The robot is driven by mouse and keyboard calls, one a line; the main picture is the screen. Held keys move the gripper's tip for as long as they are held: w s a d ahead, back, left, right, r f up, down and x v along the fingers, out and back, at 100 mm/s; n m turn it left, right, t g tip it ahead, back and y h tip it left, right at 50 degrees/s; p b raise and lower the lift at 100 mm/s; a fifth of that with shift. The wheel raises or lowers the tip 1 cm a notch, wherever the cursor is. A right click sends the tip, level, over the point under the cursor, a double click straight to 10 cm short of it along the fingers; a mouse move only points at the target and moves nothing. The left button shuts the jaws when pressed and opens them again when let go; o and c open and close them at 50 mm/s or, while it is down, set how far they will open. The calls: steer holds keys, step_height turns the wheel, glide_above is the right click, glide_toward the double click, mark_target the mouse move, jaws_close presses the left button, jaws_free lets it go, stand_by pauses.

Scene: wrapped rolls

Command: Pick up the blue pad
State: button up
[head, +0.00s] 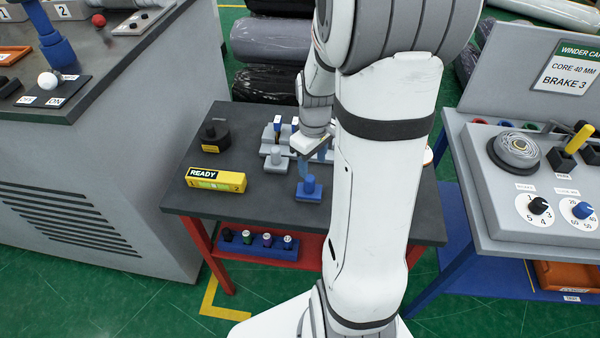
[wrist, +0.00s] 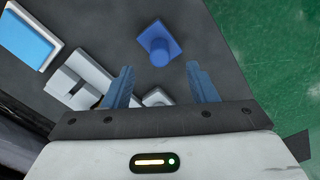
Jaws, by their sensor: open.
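The blue pad (head: 308,196) lies near the front of the dark table and has a round blue knob standing on top. In the wrist view the blue pad (wrist: 158,43) is ahead of the fingertips, roughly between their lines. My gripper (head: 312,160) is above the table, behind the pad in the head view. In the wrist view my gripper (wrist: 161,80) has its two blue fingers wide apart, with nothing held between them. My white arm hides the right part of the table in the head view.
A grey knobbed block (head: 277,158) stands close to the pad's left. A yellow READY box (head: 215,179) and a black knobbed block (head: 214,135) are farther left. A blue-topped white block (wrist: 31,34) shows in the wrist view. A panel desk (head: 490,200) stands at right.

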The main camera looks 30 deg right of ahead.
mark_target(310, 177)
step_height(310, 177, down, 3)
steer(key=shift+r, duration=0.15)
steer(key=shift+w+a+f+p, duration=0.15)
steer(key=shift+f+p, duration=0.1)
steer(key=shift+f, duration=0.65)
steer(key=shift+w+d+f+p, duration=0.1)
steer(key=shift+f+p, duration=0.2)
steer(key=shift+f, duration=0.6)
steer(key=shift+w+a+f+p, duration=0.15)
steer(key=shift+f+p, duration=0.1)
steer(key=shift+f, duration=0.65)
steer(key=shift+d, duration=0.1)
steer(key=shift+c, duration=0.5)
jaws_close()
